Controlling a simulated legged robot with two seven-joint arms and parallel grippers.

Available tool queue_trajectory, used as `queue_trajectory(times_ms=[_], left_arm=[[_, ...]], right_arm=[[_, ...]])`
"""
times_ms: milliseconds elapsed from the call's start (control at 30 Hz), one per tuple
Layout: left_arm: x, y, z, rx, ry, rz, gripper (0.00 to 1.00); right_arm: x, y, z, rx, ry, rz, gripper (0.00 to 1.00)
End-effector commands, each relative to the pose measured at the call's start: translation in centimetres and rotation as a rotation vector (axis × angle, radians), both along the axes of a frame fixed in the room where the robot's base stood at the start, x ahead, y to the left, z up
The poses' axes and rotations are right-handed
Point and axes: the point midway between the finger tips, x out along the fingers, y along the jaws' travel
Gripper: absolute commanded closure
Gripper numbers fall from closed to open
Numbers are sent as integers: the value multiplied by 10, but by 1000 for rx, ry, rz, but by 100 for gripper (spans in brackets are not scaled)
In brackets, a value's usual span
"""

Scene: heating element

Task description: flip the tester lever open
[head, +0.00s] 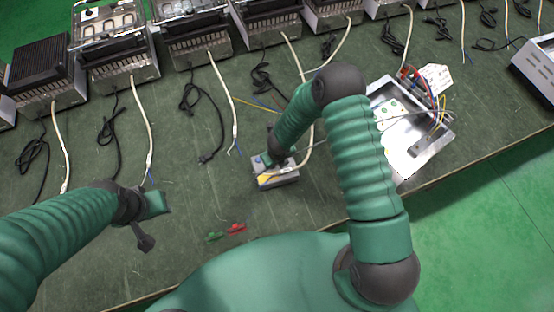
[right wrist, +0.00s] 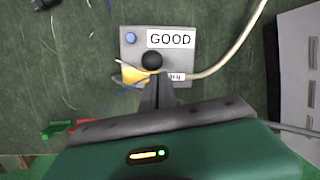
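The tester (head: 276,176) is a small grey box on the green bench, under my right arm in the head view. In the right wrist view the tester (right wrist: 130,58) shows a GOOD label, a blue button and a yellow patch. Its lever's black ball knob (right wrist: 152,60) lies just beyond the tips of my right gripper (right wrist: 154,80). The fingers are close together at the lever; whether they grip it is hidden. My left gripper (head: 150,222) hangs over the bench at the left, away from the tester, and its opening is unclear.
Several heater units with cables line the back, including a black-topped one (head: 45,65). An open metal case (head: 405,150) with wires lies to the right. Red (head: 236,228) and green (head: 214,237) clips lie near the front edge. The bench between the arms is mostly clear.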

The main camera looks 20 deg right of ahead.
Motion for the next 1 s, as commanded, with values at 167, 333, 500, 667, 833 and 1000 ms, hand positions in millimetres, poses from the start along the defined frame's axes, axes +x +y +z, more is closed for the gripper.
queue_trajectory(times_ms=[167,333,500,667,833,1000], left_arm=[[0,0,0,0,0,0,64],[0,0,1,0,0,0,64],[0,0,5,0,0,0,64],[0,0,14,0,0,0,64],[0,0,27,0,0,0,64],[0,0,38,0,0,0,64]], right_arm=[[2,-1,1,-1,-4,-1,100],[2,0,8,-2,-6,0,100],[-6,1,39,-1,-6,-1,100],[-16,4,79,0,-5,-2,100],[-27,6,121,-1,-4,-1,100],[-35,8,151,0,-2,-2,100]])
